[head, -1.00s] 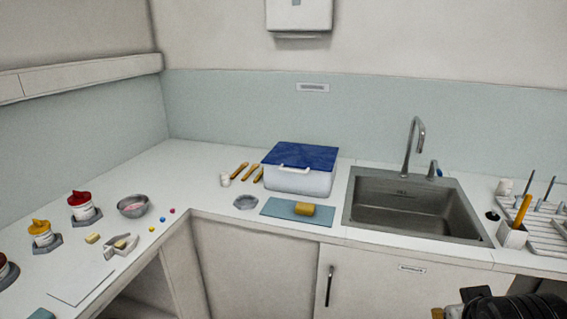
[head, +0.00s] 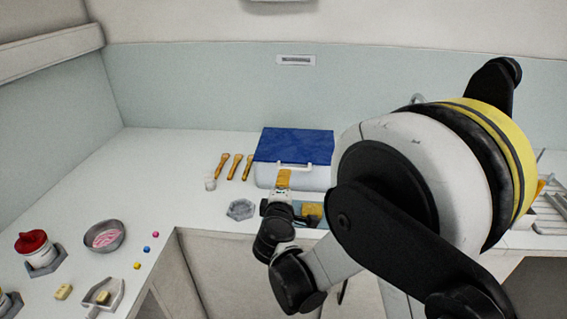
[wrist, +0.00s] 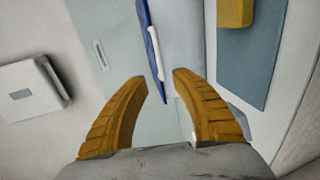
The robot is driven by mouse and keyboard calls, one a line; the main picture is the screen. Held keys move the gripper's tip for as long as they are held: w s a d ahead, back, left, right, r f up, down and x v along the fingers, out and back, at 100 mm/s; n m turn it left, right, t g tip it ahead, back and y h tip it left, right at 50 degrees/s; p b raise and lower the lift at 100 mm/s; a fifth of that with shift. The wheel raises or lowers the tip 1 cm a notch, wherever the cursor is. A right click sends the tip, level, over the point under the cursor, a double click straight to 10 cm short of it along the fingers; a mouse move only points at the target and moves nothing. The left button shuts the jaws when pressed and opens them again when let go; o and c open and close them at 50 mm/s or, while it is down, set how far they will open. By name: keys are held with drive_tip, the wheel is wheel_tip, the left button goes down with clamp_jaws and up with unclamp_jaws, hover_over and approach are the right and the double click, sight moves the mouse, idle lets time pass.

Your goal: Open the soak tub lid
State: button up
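The soak tub (head: 265,176) is a white box on the counter against the back. Its blue lid (head: 290,145) lies flat and closed on top, with a white handle (head: 312,164) along the front edge. My gripper (head: 284,172) is in front of the tub, close to the handle, its orange fingers pointing at it. In the wrist view my gripper (wrist: 159,76) is open, and the lid's blue edge (wrist: 143,12) and white handle (wrist: 153,50) run into the gap between the fingertips. I cannot tell whether a finger touches. My arm hides the tub's right front.
A blue mat (wrist: 243,75) with a yellow block (wrist: 235,12) lies in front of the tub. A grey hexagonal dish (head: 240,209) and wooden tools (head: 235,167) are left of it. A bowl (head: 104,236) stands further left. My arm covers the sink.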

sight(289, 168)
drive_tip(key=b+x, duration=0.2)
drive_tip(key=x, duration=0.7)
drive_tip(key=shift+w+d, duration=0.15)
drive_tip(key=shift+w, duration=0.15)
drive_tip(key=shift+c, duration=0.5)
drive_tip(key=shift+f, duration=0.1)
clamp_jaws()
